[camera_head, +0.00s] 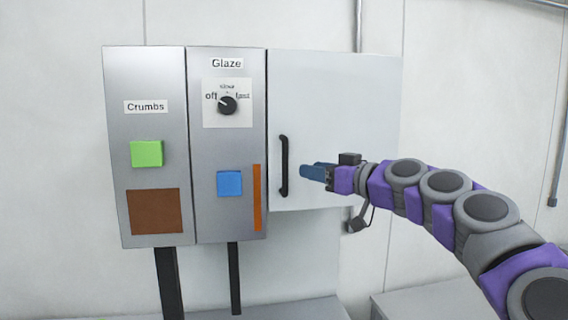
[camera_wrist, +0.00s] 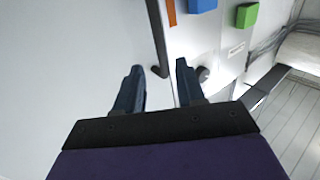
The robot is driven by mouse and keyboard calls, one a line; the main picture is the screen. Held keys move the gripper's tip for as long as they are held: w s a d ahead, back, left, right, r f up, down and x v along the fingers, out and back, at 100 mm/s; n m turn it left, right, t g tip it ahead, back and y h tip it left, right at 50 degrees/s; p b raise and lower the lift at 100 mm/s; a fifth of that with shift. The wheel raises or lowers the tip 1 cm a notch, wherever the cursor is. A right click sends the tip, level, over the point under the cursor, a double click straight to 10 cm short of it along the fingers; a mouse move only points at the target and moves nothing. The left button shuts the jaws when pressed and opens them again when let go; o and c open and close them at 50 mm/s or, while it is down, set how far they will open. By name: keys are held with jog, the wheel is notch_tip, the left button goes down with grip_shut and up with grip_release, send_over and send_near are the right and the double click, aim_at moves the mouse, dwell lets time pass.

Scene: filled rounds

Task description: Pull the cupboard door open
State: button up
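The white cupboard door (camera_head: 345,100) is on the right of the wall unit and looks closed. Its upright black handle (camera_head: 284,165) is near the door's left edge. My gripper (camera_head: 304,172) is just right of the handle, with blue fingers pointing at it. In the wrist view the two fingers of my gripper (camera_wrist: 160,67) are apart with nothing between them. There the handle (camera_wrist: 156,36) shows beyond the fingertips, its end lined up with the gap. I see no contact; the exact distance is hard to tell.
Left of the door are a grey Glaze panel (camera_head: 205,145) with a black knob (camera_head: 228,105) and blue block (camera_head: 229,184), and a Crumbs panel (camera_head: 118,85) with a green block (camera_head: 147,153). A low grey surface (camera_head: 430,298) is below right. Wall right of the door is mostly clear.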

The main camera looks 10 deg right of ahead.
send_over(285, 189)
jog(key=d, duration=0.1)
jog(key=shift+s+d+p, duration=0.1)
jog(key=shift+d+p, duration=0.1)
jog(key=shift+p, duration=0.2)
jog(key=shift+w+a+r, duration=0.1)
jog(key=shift+w+a, duration=0.45)
jog(key=shift+a, duration=0.05)
grip_shut()
